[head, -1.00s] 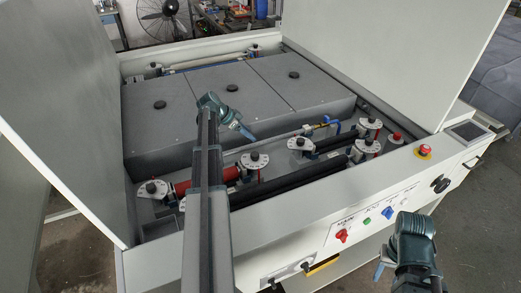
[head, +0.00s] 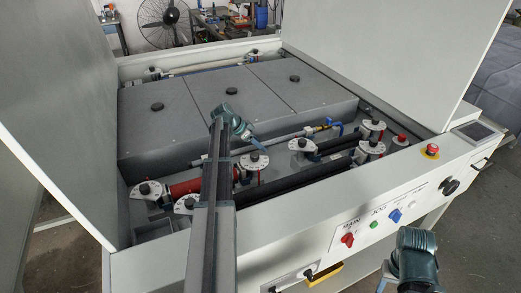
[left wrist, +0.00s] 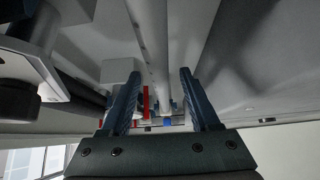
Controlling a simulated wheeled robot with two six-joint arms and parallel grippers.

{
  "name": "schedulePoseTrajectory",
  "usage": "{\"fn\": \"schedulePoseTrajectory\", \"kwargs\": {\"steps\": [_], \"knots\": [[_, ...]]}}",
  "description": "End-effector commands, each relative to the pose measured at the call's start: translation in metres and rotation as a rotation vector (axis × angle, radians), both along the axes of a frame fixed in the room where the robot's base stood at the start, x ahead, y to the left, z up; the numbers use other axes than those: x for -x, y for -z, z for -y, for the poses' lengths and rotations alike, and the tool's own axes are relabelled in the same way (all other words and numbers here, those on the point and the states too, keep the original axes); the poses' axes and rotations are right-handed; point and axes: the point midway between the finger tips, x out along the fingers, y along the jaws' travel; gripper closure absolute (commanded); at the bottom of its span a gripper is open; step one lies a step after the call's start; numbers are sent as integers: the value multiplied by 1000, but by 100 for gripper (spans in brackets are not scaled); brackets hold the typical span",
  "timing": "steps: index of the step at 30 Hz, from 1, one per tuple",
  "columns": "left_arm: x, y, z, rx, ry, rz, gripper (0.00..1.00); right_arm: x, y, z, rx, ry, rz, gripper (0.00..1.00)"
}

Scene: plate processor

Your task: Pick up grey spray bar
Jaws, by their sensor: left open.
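The grey spray bar (head: 285,137) is a thin light tube inside the open machine, running along the front of the grey covers towards a brass and blue fitting. My left gripper (head: 262,145) is over its left part. In the left wrist view the bar (left wrist: 155,50) runs lengthwise between the two open blue fingers of my left gripper (left wrist: 160,75), with space on either side; contact is not visible. My right gripper (head: 384,279) is low in the head view, in front of the machine, small and partly cut off.
Grey covers (head: 225,90) with black knobs lie behind the bar. Rollers (head: 290,175) and white brackets with black knobs (head: 253,158) crowd the space in front. Raised white lids flank the opening. The front panel carries a red emergency button (head: 432,150).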

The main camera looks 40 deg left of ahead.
Motion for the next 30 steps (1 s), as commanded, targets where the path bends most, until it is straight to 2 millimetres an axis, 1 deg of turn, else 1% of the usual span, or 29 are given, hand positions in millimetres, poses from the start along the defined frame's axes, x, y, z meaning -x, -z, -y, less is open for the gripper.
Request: {"fn": "schedulePoseTrajectory", "kwargs": {"steps": [3,4,8,9,11,12,14,30], "knots": [[0,-1,0,0,0,0,38,0,-1,0,0,0,0,50],[0,-1,0,1,-1,0,41,0,-1,0,0,0,0,50],[0,-1,0,1,-1,0,65,0,-1,0,0,0,0,50],[1,-1,0,1,-1,0,72,0,-1,0,0,0,0,50],[1,-1,0,1,-1,0,83,0,-1,0,0,0,0,50],[1,-1,0,1,-1,0,90,0,-1,0,0,0,0,50],[1,-1,0,1,-1,0,100,0,-1,0,0,0,0,50],[0,-3,0,1,-1,1,100,0,-3,0,0,0,0,50]]}}
